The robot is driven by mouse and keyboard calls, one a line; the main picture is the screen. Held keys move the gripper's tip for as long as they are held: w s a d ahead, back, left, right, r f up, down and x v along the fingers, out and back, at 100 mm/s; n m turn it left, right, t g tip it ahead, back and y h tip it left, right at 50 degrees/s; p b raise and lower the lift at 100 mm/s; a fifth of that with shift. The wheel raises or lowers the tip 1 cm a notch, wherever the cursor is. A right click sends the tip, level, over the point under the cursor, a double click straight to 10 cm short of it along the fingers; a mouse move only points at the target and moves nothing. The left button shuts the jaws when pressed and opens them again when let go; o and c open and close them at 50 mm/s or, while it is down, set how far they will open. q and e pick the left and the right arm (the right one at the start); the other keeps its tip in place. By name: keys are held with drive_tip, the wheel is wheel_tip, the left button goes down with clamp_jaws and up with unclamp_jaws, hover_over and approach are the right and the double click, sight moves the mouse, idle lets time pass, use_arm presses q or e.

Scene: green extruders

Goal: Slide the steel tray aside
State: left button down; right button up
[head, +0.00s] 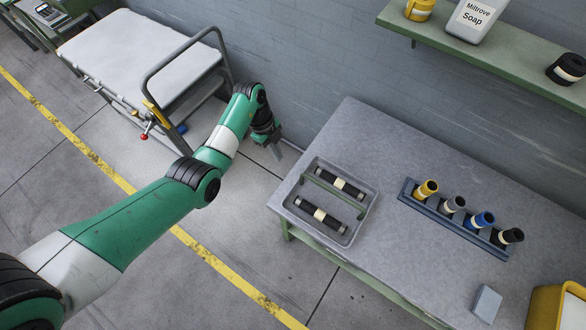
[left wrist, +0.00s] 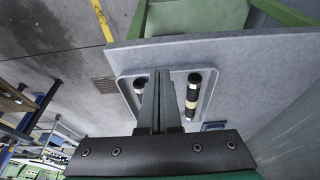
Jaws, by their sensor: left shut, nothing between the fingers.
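The steel tray (head: 312,192) is a shallow grey tray at the left end of the workbench, by its edge. It holds two black cylinders with cream bands, one upper (head: 340,183) and one lower (head: 321,216), with a green bar between them. The tray also shows in the left wrist view (left wrist: 180,72), beyond my fingertips. My left gripper (head: 276,152) is shut and empty, to the upper left of the tray in the head view and apart from it. Its closed fingers (left wrist: 158,78) cover part of the tray in the wrist view. My right gripper is not in view.
A blue-grey rack (head: 452,222) with yellow, grey, blue and black rolls stands right of the tray, with bare bench (head: 385,170) between. A grey block (head: 487,303) and yellow bin (head: 555,305) are at lower right. A green shelf (head: 480,40) hangs above; a trolley (head: 140,50) stands left.

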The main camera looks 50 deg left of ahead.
sight(294, 181)
use_arm(q)
drive_tip(key=shift+w+d+r+b+x, duration=0.15)
drive_tip(key=shift+d+b+x, duration=0.45)
drive_tip(key=shift+x, duration=1.4)
drive_tip(key=shift+w+d+r+b+x, duration=0.1)
drive_tip(key=shift+d+b+x, duration=0.15)
drive_tip(key=shift+b+x, duration=1.25)
drive_tip(key=shift+w+d+r+b+x, duration=0.15)
drive_tip(key=shift+d+b+x, duration=0.2)
drive_tip(key=shift+x, duration=2.1)
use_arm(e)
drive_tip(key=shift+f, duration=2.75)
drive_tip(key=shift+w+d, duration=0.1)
